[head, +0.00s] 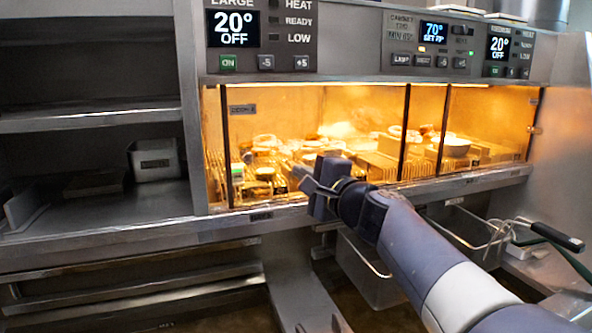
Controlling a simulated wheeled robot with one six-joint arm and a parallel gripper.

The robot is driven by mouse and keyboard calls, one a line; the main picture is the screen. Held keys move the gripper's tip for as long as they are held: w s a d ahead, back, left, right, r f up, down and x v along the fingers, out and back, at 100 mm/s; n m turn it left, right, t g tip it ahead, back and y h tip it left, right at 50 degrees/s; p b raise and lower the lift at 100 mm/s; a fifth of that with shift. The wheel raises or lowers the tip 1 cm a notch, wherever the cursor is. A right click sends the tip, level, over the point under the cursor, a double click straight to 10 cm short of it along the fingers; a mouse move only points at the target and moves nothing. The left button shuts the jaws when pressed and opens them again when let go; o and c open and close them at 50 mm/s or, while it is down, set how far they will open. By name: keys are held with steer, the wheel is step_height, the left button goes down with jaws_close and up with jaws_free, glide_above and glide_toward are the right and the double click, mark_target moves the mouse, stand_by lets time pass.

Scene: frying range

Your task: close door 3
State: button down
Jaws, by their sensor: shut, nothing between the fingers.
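The lit warming cabinet (345,195) has a front of clear panels with dark upright edges. The wide left panel (290,110) carries a small label (243,109) at its upper left, too blurred to read surely. Narrower panels (487,110) are to its right. I cannot tell surely which one is door 3, or how far each stands open. My gripper (303,181) is shut and empty, pointing left in front of the lower part of the wide panel. It hides some of the cabinet's lower edge, and I cannot tell whether it touches the panel.
Food and wire racks (405,165) are inside the cabinet. Control panels (262,38) run above it. Open steel shelves (90,120) with a small metal bin (155,158) are at left. Fry baskets (465,235) with a dark handle (558,237) sit below right, near my arm.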

mark_target(234, 157)
steer(key=p+x, duration=0.2)
steer(key=x, duration=0.5)
steer(key=shift+w+a+r, duration=0.1)
steer(key=shift+w+a, duration=0.15)
steer(key=shift+a, duration=0.05)
steer(key=a, duration=0.2)
steer(key=s+a+p, duration=0.1)
steer(key=shift+s+r, duration=0.1)
steer(key=shift+r, duration=0.15)
steer(key=shift+a, duration=0.35)
steer(key=shift+s, duration=0.1)
steer(key=shift+a, duration=0.1)
steer(key=a, duration=0.1)
steer(key=s+a+b, duration=0.1)
steer(key=a, duration=0.1)
steer(key=s+a+b, duration=0.1)
steer(key=shift+a+f, duration=0.1)
steer(key=shift+a, duration=0.1)
steer(key=shift+w, duration=0.1)
steer(key=shift+d, duration=0.15)
